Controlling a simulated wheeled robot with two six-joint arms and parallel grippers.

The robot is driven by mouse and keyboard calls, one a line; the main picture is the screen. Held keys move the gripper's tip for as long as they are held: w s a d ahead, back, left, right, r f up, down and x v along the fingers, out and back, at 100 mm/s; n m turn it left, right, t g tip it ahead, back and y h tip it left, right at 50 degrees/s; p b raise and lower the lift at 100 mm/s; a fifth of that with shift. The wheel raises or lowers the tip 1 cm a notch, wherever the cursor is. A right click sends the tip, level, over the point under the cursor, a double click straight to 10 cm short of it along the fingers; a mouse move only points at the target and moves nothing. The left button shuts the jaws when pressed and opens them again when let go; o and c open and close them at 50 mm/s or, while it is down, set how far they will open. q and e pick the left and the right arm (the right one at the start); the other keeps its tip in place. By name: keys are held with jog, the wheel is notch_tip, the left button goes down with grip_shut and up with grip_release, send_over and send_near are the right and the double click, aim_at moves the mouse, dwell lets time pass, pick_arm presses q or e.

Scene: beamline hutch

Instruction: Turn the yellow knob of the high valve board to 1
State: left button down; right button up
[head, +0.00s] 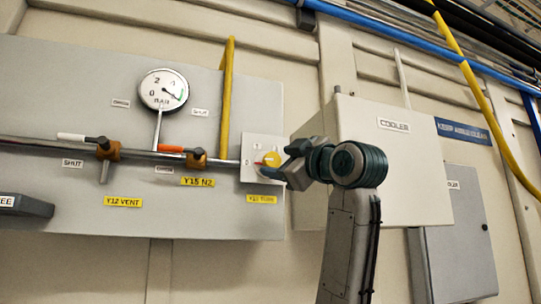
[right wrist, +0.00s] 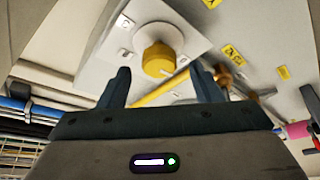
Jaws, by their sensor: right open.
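The yellow knob (head: 271,159) sits on a pale square plate (head: 253,141) at the right end of the grey valve board (head: 60,105). A small red mark shows at its left side; its exact setting is too small to read. My right gripper (head: 284,161) is open just right of the knob, its fingers pointing at it. In the right wrist view the knob (right wrist: 158,58) appears between and beyond the two open fingers (right wrist: 161,78), with no clear contact. Marks around the plate are too small to read surely. My left gripper is not in view.
A pressure gauge (head: 163,89), a horizontal pipe with valves (head: 107,149) and a vertical yellow pipe (head: 227,95) are left of the knob. A pale box labelled COOLER (head: 380,165) juts out behind my right arm. A grey cabinet (head: 460,245) stands right.

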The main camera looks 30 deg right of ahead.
aim_at(274, 160)
jog(key=p+x, duration=0.1)
jog(key=x, duration=0.2)
jog(key=shift+w+r, duration=0.1)
jog(key=shift+r, duration=0.05)
jog(key=shift+w, duration=0.55)
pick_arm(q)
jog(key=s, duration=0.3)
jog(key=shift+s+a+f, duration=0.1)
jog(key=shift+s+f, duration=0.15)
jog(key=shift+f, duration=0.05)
pick_arm(e)
jog(key=shift+s, duration=0.1)
jog(key=c, duration=1)
